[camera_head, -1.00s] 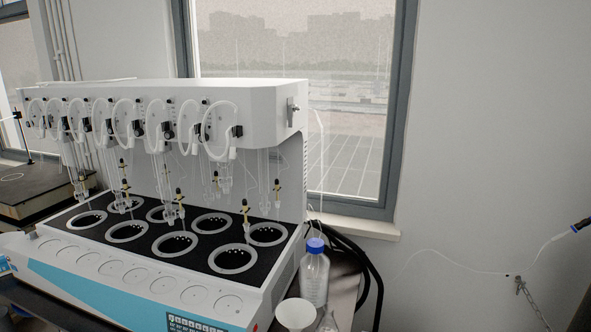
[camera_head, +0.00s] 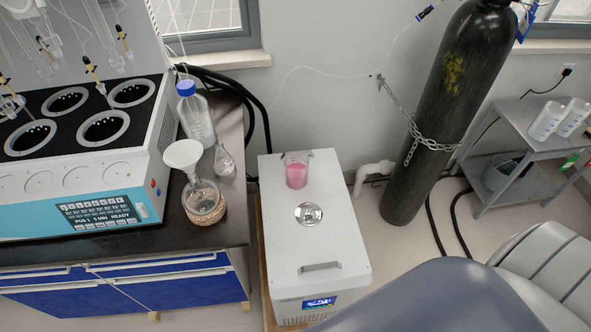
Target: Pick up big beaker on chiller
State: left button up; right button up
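The big beaker (camera_head: 297,171) is clear glass with pink liquid in it. It stands upright on the back part of the white chiller's top (camera_head: 335,232). The chiller is a floor-standing box with a round metal-rimmed opening in front of the beaker, a handle and a small lit display. Neither gripper is in view. A large grey and white rounded part at the lower right looks like my own arm.
The distiller (camera_head: 75,190) stands on a black bench (camera_head: 125,250) at left, with a blue-capped bottle (camera_head: 196,118) and a flask with a funnel (camera_head: 203,200) near the bench edge. A chained gas cylinder (camera_head: 440,110) and a grey cart (camera_head: 525,150) stand right of the chiller.

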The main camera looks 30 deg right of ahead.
aim_at(297, 171)
jog(key=k+j, duration=0.1)
jog(key=j, duration=0.5)
jog(key=k+j, duration=0.1)
jog(key=j, duration=0.45)
jog(key=k+j, duration=0.1)
jog(key=j, duration=0.5)
